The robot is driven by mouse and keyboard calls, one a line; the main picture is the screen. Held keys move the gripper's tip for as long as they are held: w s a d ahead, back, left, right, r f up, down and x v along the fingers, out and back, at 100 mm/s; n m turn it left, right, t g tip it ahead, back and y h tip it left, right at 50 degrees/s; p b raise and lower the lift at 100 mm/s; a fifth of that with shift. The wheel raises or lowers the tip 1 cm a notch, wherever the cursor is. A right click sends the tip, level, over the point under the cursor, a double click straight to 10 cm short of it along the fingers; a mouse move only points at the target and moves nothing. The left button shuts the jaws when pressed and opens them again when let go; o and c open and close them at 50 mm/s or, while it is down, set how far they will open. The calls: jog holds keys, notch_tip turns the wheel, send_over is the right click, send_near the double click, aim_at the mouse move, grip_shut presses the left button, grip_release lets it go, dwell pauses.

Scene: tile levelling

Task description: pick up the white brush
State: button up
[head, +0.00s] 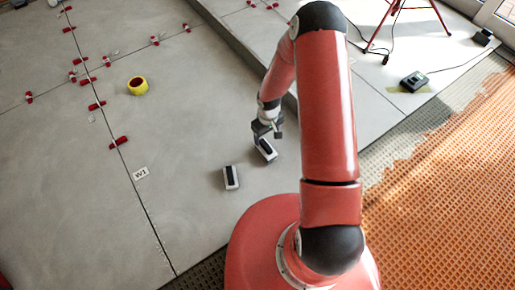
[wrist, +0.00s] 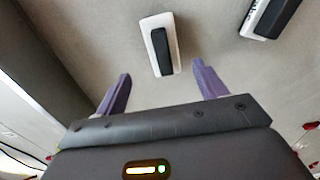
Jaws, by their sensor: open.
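Two similar white blocks with black strips lie on the grey floor; I cannot tell for sure which one is the brush. The nearer white block (head: 266,149) lies by my gripper (head: 267,130) in the head view. In the wrist view this white block (wrist: 144,24) lies ahead of my open gripper (wrist: 162,70), roughly between the lines of the two purple fingers, with nothing held. The other white block (head: 231,177) lies to the left and nearer my base. It also shows in the wrist view (wrist: 248,23), at the top right, partly cut off and with dark lettering.
A raised slab edge (head: 228,38) runs close beside my gripper. A yellow tape roll (head: 138,86), several red wedges and a "WI" label (head: 140,174) are on the left tiles. A tripod (head: 408,14) and dark device (head: 414,81) stand right, above orange matting (head: 450,170).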

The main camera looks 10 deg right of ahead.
aim_at(266, 144)
jog(key=f, duration=0.2)
jog(key=f+b, duration=0.1)
jog(key=f, duration=0.5)
jog(key=shift+s+a+b, duration=0.15)
jog(key=shift+s+b, duration=0.15)
jog(key=shift+s, duration=0.05)
jog(key=c, duration=1.2)
jog(key=shift+r, duration=0.1)
